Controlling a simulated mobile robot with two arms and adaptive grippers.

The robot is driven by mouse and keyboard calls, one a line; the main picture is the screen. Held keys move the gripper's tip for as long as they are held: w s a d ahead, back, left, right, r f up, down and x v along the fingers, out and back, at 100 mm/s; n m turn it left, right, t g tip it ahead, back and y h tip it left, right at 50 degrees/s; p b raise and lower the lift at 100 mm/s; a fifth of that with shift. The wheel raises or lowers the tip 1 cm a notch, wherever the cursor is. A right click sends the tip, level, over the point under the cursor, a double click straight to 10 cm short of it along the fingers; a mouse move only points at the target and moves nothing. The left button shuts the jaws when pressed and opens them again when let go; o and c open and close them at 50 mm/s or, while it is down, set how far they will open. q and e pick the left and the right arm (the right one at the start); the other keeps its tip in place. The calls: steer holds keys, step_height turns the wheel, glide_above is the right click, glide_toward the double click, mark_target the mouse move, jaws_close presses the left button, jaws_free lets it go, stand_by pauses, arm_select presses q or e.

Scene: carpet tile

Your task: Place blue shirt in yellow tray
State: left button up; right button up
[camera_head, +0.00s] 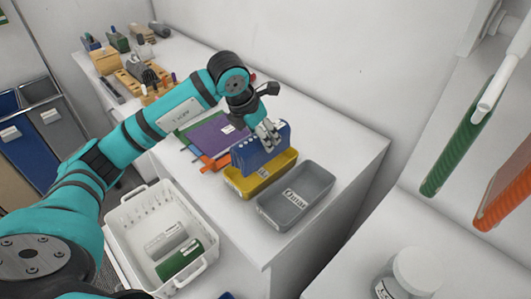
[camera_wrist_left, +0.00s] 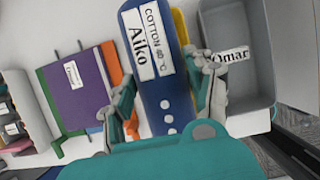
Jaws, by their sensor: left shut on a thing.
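The blue shirt (camera_head: 258,152) is a flat, upright blue slab with a row of holes. In the left wrist view the shirt (camera_wrist_left: 165,75) bears a white label reading "COTTON 40°C Aiko". My left gripper (camera_head: 268,136) is shut on its upper part, and the fingers (camera_wrist_left: 168,95) sit on either side of it. The yellow tray (camera_head: 250,192) is directly below the shirt, and a strip of it (camera_wrist_left: 180,26) shows behind the shirt in the wrist view. The shirt's lower edge meets the tray opening; whether it touches the floor is hidden. My right gripper is not in view.
A grey tray (camera_head: 318,194) labelled "Omar" stands right beside the yellow one. Purple, green and orange flat items (camera_head: 212,136) lie left of it. A white basket (camera_head: 127,222) holds a green and a grey item. Bare counter lies to the right (camera_head: 345,150).

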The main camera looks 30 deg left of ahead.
mark_target(262, 152)
arm_select(q)
step_height(262, 152, down, 6)
steer(key=shift+w+f+p, duration=0.1)
steer(key=shift+p, duration=0.6)
steer(key=shift+f, duration=0.2)
steer(key=shift+f, duration=0.15)
steer(key=o, duration=1.2)
steer(key=shift+o, duration=0.3)
steer(key=shift+r, duration=0.2)
steer(key=b+v, duration=0.2)
steer(key=v, duration=1)
steer(key=shift+a, duration=0.1)
